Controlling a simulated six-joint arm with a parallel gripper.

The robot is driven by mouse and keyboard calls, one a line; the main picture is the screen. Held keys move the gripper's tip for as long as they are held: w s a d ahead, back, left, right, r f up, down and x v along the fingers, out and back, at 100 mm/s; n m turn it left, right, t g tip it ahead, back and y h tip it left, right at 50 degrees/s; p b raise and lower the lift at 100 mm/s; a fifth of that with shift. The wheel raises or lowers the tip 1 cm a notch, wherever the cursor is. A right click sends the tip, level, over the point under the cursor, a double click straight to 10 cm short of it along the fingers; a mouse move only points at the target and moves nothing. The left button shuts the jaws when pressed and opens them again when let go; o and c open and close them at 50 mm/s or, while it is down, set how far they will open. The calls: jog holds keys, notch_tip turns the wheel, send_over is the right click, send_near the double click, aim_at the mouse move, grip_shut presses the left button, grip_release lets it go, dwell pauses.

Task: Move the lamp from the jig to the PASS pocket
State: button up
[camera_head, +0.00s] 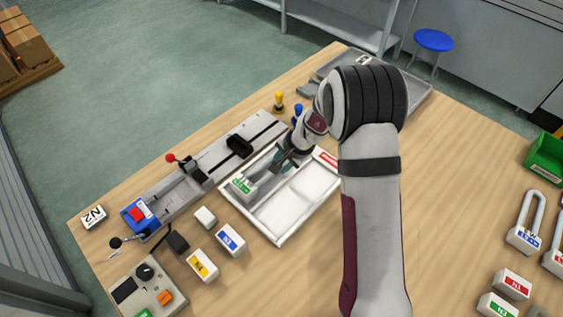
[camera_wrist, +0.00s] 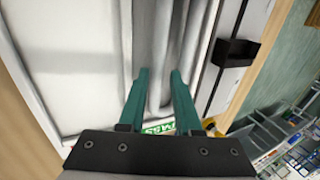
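My gripper (camera_head: 284,164) is low over the white two-pocket tray, at the PASS pocket with the green label (camera_head: 243,185). In the wrist view its two teal fingers (camera_wrist: 160,74) stand apart, with the green PASS label (camera_wrist: 158,128) showing between them. A grey, glassy, tube-like shape (camera_wrist: 160,95) runs lengthwise in the pocket between and beyond the fingertips. It may be the lamp, but I cannot make out its outline or whether the fingers touch it. The jig (camera_head: 181,194) to the left of the tray shows no clear lamp.
The other, wider pocket (camera_head: 296,198) is empty, with a red label beside it. A dark block (camera_head: 239,146) stands on the rail behind the tray. Blue (camera_head: 231,240) and yellow (camera_head: 202,265) labelled blocks stand in front.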

jog(key=shift+r, duration=1.25)
jog(key=o, duration=0.6)
jog(key=shift+c, duration=0.2)
jog(key=v, duration=1.5)
jog(key=shift+s+r, duration=0.15)
jog(key=shift+r, duration=0.25)
jog(key=shift+d, duration=0.1)
